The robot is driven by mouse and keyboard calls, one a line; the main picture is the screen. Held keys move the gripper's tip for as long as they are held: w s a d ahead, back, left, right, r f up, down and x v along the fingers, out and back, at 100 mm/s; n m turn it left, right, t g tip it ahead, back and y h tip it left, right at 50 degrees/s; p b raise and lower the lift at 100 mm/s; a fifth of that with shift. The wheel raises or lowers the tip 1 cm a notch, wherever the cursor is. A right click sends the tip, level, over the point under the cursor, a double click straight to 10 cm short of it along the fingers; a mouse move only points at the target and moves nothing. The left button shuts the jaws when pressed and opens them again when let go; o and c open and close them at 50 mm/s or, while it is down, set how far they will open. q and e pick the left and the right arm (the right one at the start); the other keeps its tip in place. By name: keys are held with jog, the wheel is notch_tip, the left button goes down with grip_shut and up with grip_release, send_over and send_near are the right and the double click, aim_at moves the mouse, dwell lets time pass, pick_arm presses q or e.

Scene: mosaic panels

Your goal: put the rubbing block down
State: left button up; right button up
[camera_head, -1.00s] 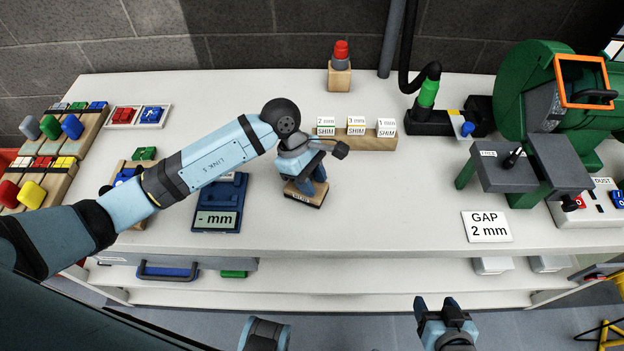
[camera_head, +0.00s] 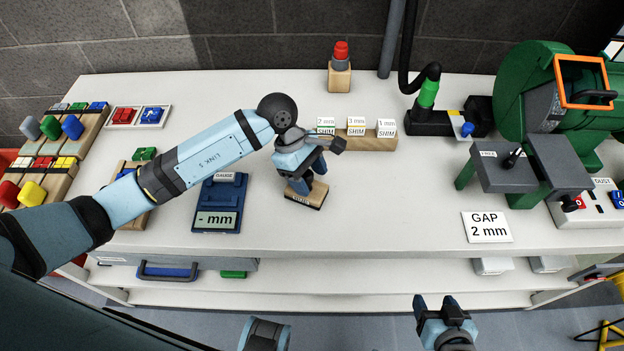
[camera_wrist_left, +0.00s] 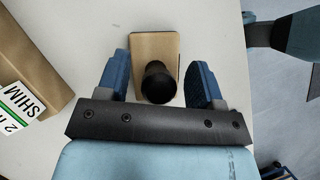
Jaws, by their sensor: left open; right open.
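The rubbing block (camera_head: 307,198), a wooden block with a dark round knob, lies flat on the white bench. The left wrist view shows its wooden top (camera_wrist_left: 153,46) and the black knob between my fingers. My left gripper (camera_head: 308,177) is open above the block. Its blue fingers (camera_wrist_left: 160,82) stand on either side of the knob, with gaps visible on both sides. The gripper hides part of the block in the head view. My right gripper (camera_head: 435,304) is open and empty in front of the bench.
The shim holder (camera_head: 372,141) stands just behind the left gripper. A blue gauge (camera_head: 217,221) lies to the left of the block. The green grinder (camera_head: 520,110) stands at the right. The bench between the block and the GAP card (camera_head: 487,227) is clear.

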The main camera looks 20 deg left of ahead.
pick_arm(q)
jog(key=v, duration=1)
jog(key=shift+r, duration=0.15)
jog(key=shift+a, duration=0.1)
